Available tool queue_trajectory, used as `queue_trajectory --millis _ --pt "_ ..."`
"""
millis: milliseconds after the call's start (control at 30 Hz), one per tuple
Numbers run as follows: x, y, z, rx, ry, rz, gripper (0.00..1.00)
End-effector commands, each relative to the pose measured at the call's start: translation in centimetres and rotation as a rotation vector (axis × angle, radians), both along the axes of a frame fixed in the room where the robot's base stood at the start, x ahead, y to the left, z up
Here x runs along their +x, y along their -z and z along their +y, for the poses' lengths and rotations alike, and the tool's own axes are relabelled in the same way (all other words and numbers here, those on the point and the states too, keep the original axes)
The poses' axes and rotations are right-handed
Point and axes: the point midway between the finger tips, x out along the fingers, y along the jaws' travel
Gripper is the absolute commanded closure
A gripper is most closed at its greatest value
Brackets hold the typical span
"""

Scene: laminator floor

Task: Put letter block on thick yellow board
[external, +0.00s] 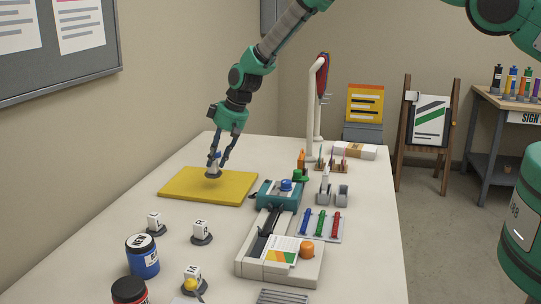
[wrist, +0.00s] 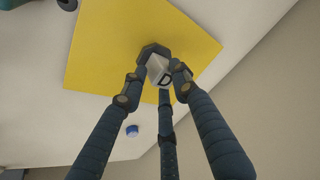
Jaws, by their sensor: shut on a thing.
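The thick yellow board (external: 190,189) lies flat on the white table and also fills much of the wrist view (wrist: 100,60). My gripper (external: 214,168) is over the board, pointing down, with its fingers closed around a white letter block (wrist: 156,70) on a dark base. The wrist view shows a letter like D on the block. In the external view the block (external: 213,172) is partly hidden by the fingers, and its base is at or just above the board's surface; I cannot tell if it touches.
Other letter blocks on dark bases stand nearer: one at left (external: 154,223), one in the middle (external: 201,231), one in front (external: 192,278). A blue jar (external: 142,257) and a red jar (external: 130,291) stand at the near left. A teal device (external: 277,194) and a cream machine (external: 278,262) stand right of the board.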

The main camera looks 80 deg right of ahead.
Motion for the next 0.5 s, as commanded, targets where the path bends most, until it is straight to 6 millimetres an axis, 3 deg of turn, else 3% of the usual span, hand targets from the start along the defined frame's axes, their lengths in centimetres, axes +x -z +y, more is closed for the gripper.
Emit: queue_trajectory --millis 267,500 --pt "0.0 0.4 0.0 0.000 0.000 0.000 1.00" --pt "0.0 2.7 0.0 0.001 0.001 0.001 1.00"
